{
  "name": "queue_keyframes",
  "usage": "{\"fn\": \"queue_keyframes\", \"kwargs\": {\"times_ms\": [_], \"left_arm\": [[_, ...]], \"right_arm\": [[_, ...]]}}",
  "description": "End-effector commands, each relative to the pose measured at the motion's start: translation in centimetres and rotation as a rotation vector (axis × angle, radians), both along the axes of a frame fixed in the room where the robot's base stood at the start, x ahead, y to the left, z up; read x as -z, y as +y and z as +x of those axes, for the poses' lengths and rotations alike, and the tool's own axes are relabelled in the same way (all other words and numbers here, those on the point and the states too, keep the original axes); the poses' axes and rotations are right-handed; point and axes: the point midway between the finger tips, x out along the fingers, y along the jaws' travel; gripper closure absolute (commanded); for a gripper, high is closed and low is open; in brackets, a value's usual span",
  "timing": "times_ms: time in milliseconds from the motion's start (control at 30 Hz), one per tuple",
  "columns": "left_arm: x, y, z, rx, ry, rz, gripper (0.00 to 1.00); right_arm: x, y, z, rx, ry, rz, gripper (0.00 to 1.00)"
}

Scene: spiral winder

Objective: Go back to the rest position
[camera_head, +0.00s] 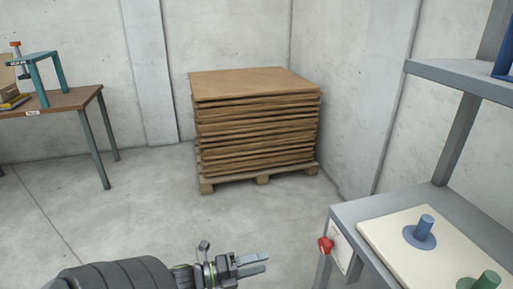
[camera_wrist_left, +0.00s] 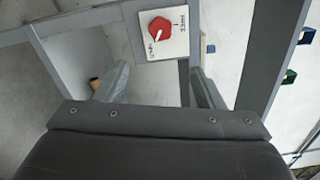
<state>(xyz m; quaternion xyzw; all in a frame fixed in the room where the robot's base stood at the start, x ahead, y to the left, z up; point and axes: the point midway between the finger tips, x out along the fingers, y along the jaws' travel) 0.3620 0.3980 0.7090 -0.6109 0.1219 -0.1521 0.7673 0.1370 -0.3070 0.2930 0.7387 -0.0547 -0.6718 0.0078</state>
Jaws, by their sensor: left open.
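My left gripper (camera_head: 265,264) shows at the bottom centre of the head view, open, with its fingers pointing right toward the grey machine frame (camera_head: 342,212). The red rotary knob (camera_head: 325,244) on its white plate (camera_head: 341,250) is to the right of the fingers, with a gap between. In the left wrist view my left gripper (camera_wrist_left: 158,70) has its two fingers spread with nothing between them. The red knob (camera_wrist_left: 161,28) and its labelled plate (camera_wrist_left: 179,42) show beyond, between the fingers. My right gripper is not in view.
A cream board with a blue peg (camera_head: 424,230) and a green peg (camera_head: 487,281) lies on the machine shelf at right. A pallet of stacked brown sheets (camera_head: 257,122) stands at the back. A table (camera_head: 62,102) is at left. The floor between is clear.

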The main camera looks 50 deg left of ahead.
Motion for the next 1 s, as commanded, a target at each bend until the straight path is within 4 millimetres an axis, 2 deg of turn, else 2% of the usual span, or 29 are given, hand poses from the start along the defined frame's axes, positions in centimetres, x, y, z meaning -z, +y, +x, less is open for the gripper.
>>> {"fn": "queue_keyframes", "kwargs": {"times_ms": [433,500,567,667,800,900,1000], "left_arm": [[0.2,0.1,0.1,-0.005,0.005,-0.004,0.38],[1.1,0.6,0.1,-0.037,0.034,-0.028,0.38],[2.8,1.5,0.2,-0.097,0.087,-0.075,0.38],[7.9,3.7,-0.1,-0.268,0.239,-0.215,0.38],[17.9,5.8,-2.8,-0.591,0.508,-0.500,0.38],[24.8,5.2,-6.2,-0.821,0.688,-0.703,0.38],[30.8,3.0,-10.2,-1.041,0.850,-0.891,0.38]], "right_arm": [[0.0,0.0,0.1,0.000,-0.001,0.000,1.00],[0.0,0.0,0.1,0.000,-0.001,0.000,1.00],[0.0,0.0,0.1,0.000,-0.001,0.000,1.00],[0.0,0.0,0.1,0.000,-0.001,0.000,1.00],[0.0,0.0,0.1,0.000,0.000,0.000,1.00],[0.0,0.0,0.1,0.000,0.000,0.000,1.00],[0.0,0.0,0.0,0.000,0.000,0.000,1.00]]}}
